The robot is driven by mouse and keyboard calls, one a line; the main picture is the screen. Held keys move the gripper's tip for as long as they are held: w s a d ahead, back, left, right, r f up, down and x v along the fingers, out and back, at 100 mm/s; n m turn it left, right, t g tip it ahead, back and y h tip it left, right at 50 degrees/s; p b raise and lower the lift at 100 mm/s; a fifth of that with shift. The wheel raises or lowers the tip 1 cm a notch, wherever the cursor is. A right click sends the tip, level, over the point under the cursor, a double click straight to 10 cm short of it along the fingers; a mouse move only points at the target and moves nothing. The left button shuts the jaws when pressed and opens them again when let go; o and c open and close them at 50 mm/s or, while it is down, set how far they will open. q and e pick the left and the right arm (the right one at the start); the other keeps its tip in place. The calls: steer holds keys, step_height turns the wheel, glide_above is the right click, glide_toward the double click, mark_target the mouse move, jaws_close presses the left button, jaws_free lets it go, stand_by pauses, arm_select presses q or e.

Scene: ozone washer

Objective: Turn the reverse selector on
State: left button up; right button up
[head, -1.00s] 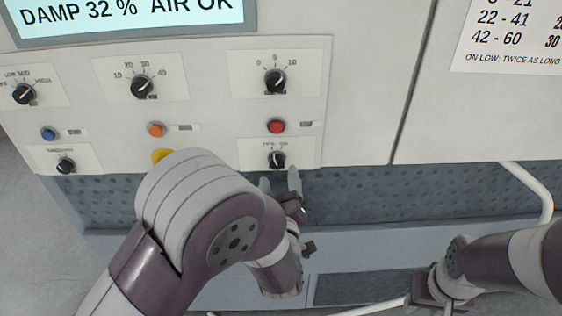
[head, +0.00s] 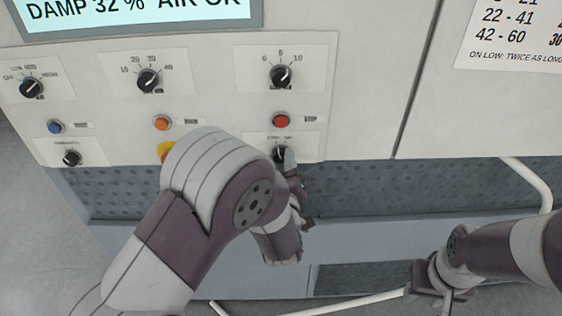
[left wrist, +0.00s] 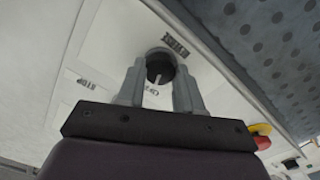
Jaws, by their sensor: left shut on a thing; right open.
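The reverse selector (head: 279,152) is a small black knob on a white plate at the lower right of the control panel. In the left wrist view the knob (left wrist: 160,66) sits between the two grey fingers, with a white pointer mark and a label beside it that seems to read REVERSE. My left gripper (head: 285,160) is shut on this knob, coming from below; its forearm hides part of the panel. The fingers also show in the left wrist view (left wrist: 160,85). My right gripper (head: 432,288) is open and empty at the lower right, away from the panel.
A red button (head: 281,121) and a larger dial (head: 280,76) are above the selector. An orange button (head: 161,123) and a partly hidden red-and-yellow button (head: 166,151) are to the left. A perforated grey panel (head: 400,188) lies below. A white bar (head: 527,181) is at the right.

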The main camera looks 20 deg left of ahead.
arm_select(q)
steer(key=shift+m, duration=0.3)
steer(key=m, duration=0.2)
steer(key=shift+r+m, duration=0.1)
steer(key=shift+m, duration=0.3)
steer(key=shift+d+r+m, duration=0.1)
steer(key=shift+m, duration=2)
steer(key=o, duration=1)
steer(key=shift+o, duration=0.2)
